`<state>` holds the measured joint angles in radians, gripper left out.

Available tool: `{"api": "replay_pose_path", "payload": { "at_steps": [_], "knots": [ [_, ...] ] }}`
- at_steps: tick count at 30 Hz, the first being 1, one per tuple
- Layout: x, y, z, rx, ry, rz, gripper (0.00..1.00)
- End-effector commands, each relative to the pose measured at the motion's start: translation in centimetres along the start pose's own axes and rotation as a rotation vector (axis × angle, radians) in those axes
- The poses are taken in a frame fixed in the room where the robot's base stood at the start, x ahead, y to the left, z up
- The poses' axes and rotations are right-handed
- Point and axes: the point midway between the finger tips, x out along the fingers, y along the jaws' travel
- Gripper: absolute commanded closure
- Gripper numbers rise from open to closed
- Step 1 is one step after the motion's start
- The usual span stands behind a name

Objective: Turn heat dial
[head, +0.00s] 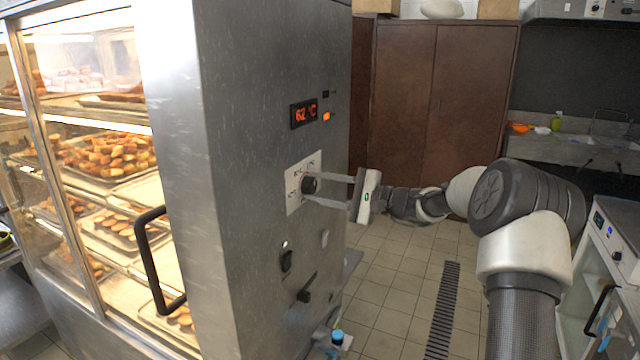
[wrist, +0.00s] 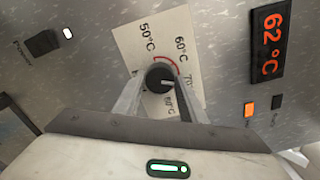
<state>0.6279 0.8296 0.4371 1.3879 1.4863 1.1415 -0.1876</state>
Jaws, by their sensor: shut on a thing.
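The heat dial (head: 310,185) is a round black knob on a pale plate (head: 293,197) on the steel side of the warming cabinet (head: 255,95). In the wrist view the dial (wrist: 159,77) has a white pointer mark, and its plate (wrist: 128,45) shows 50°C, 60°C, a partly covered 70 and 80°C with a red arc. My gripper (head: 322,188) reaches the dial from the right. Its two fingers are shut on the dial, one on either side, also in the wrist view (wrist: 158,90). The red display (head: 304,113) reads 62 °C, and in the wrist view (wrist: 269,40) too.
An orange lit indicator (head: 326,117) is beside the display. A black power switch (wrist: 42,43) and a black lever (head: 306,290) are on the same panel. A black door handle (head: 155,262) sticks out at the cabinet's glass front. Tiled floor (head: 390,290) lies open to the right.

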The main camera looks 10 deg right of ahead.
Motion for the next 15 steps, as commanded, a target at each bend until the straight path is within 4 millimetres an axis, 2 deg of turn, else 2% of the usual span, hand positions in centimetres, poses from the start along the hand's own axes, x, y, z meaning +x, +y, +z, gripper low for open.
{"api": "replay_pose_path", "payload": {
  "at_steps": [15],
  "knots": [
    [-0.06, 0.01, -0.08, 0.085, 0.002, 0.0, 0.85]
  ]
}}
